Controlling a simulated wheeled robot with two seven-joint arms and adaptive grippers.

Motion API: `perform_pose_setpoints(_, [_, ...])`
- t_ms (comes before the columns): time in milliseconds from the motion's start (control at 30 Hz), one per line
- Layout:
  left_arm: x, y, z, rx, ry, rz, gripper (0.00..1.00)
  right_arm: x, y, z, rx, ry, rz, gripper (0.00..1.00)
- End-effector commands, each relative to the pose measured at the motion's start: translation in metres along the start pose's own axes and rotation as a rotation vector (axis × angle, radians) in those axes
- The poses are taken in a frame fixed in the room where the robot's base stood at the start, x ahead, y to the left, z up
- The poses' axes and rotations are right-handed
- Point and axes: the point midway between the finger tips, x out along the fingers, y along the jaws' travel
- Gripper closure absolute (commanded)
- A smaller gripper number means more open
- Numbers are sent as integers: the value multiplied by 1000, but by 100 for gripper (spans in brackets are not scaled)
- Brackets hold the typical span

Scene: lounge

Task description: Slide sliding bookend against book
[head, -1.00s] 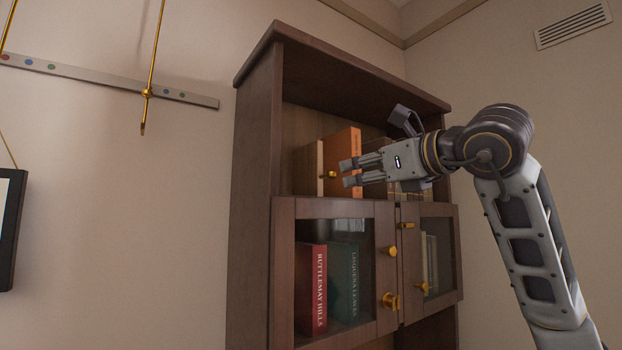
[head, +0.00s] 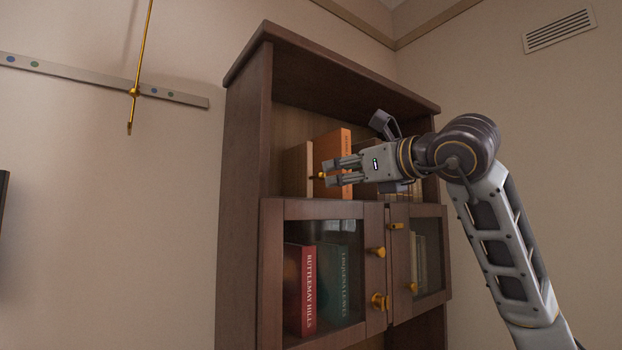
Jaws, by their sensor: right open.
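The light-brown wooden bookend (head: 297,171) stands upright at the left of the open upper shelf. A small gold knob (head: 320,176) shows near its right edge. An orange book (head: 331,146) stands just right of the bookend; I cannot tell whether they touch. My right gripper (head: 329,172) is open, its fingers pointing left across the front of the orange book. Its fingertips are close to the knob; contact is unclear. The gripper hides part of the orange book and the shelf behind. My left gripper is out of view.
The dark wooden cabinet (head: 246,200) has glass doors below the shelf, with gold knobs (head: 379,301) sticking out. A red book (head: 300,290) and a green book (head: 334,284) stand behind the left door. Other books on the upper shelf are partly hidden by my right arm.

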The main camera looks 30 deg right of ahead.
Motion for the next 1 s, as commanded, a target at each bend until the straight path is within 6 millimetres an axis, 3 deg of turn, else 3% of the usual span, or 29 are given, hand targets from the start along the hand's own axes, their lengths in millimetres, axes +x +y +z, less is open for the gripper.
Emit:
perform_pose_setpoints(700, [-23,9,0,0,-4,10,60,94,0,1,0,1,1,59])
perform_pose_setpoints(1000, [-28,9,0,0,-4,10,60,114,0,0,-1,0,0,59])
